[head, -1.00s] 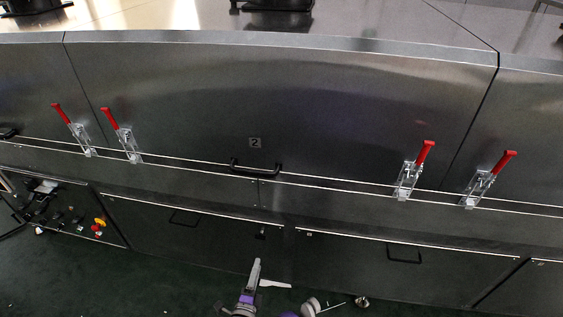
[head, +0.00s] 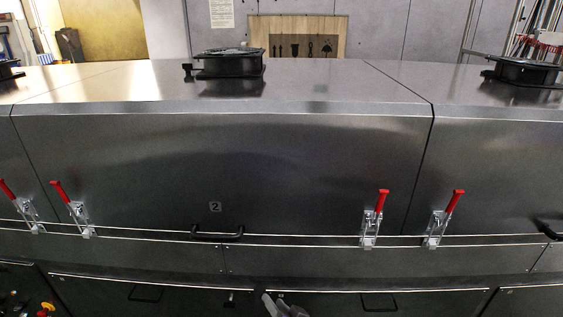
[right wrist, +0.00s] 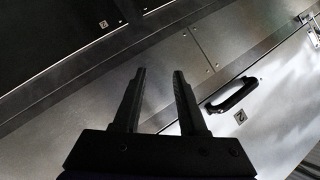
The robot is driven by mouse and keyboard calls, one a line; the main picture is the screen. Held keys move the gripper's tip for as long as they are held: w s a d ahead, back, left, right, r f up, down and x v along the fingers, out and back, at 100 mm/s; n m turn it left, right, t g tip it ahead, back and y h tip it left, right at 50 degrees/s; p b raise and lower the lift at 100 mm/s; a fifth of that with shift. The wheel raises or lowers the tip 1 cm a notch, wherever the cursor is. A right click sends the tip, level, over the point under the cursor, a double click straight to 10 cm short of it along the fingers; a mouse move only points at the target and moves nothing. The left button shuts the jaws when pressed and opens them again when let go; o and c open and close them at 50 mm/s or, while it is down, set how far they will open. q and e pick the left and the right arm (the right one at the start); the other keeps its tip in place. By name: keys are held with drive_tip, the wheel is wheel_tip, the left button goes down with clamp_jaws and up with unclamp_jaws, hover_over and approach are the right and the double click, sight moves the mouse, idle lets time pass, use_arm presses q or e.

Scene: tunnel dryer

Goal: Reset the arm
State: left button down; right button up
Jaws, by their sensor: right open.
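My right gripper (head: 282,306) is only partly in view at the bottom edge of the head view, in front of the dryer's lower panels. In the right wrist view, its two dark fingers (right wrist: 160,78) are apart with nothing between them. The dryer's steel door panel marked 2 (head: 280,165) fills the middle of the head view, with a black handle (head: 217,235) on its lower edge. The handle also shows in the right wrist view (right wrist: 233,94), clear of the fingers. My left gripper is not in view.
Red-handled toggle clamps stand upright along the seam, at the left (head: 73,208) and at the right (head: 374,220). A black fitting (head: 232,64) sits on the dryer top. An orange knob (head: 47,306) shows at bottom left.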

drive_tip(key=s+d+f+n+g+h, duration=0.2)
drive_tip(key=s+d+g+h, duration=0.15)
drive_tip(key=s+d, duration=0.75)
drive_tip(key=s+d+f+n+g+h, duration=0.1)
drive_tip(key=s+d+f+g+h, duration=0.2)
drive_tip(key=s+d, duration=0.8)
use_arm(q)
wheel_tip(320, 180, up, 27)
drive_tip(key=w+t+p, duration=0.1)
drive_tip(key=p, duration=2.2)
drive_tip(key=shift+p, duration=0.3)
use_arm(e)
wheel_tip(320, 180, up, 27)
drive_tip(key=s+a, duration=0.2)
drive_tip(key=shift+s+a+y, duration=0.2)
drive_tip(key=shift+a+y, duration=0.2)
drive_tip(key=shift+y, duration=0.05)
